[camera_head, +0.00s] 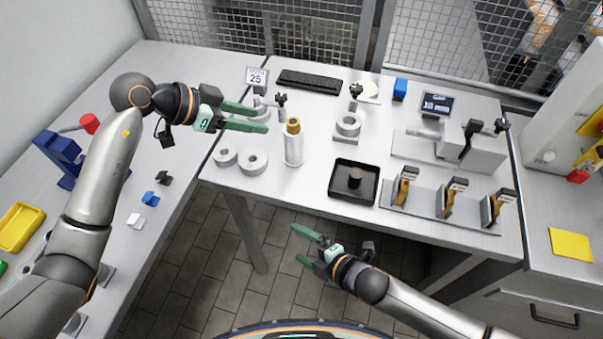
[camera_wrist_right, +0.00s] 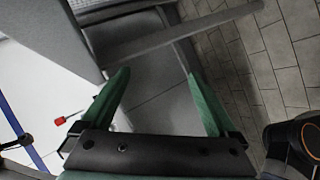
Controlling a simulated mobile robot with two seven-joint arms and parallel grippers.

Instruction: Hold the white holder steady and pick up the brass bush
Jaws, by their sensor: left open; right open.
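The white holder (camera_head: 293,151) is a pale upright cylinder standing on the table, in the head view. The brass bush (camera_head: 293,126) is a gold-coloured piece at its top. My left gripper (camera_head: 263,119) is open, its green fingers pointing right towards the holder's upper part. It looks empty and a little left of the holder, apart from it in the picture. My right gripper (camera_head: 297,243) is open and empty, low in front of the table's near edge. In the right wrist view, the right gripper's green fingers (camera_wrist_right: 157,75) are spread with nothing between them.
Grey rings (camera_head: 253,161) lie left of the holder. A black tray (camera_head: 340,194) with a dark cylinder stands to its right. Clamp stands (camera_head: 348,125) are behind. A rack with upright gauges (camera_head: 425,202) is farther right. The table (camera_head: 285,190) is bare in front of the holder.

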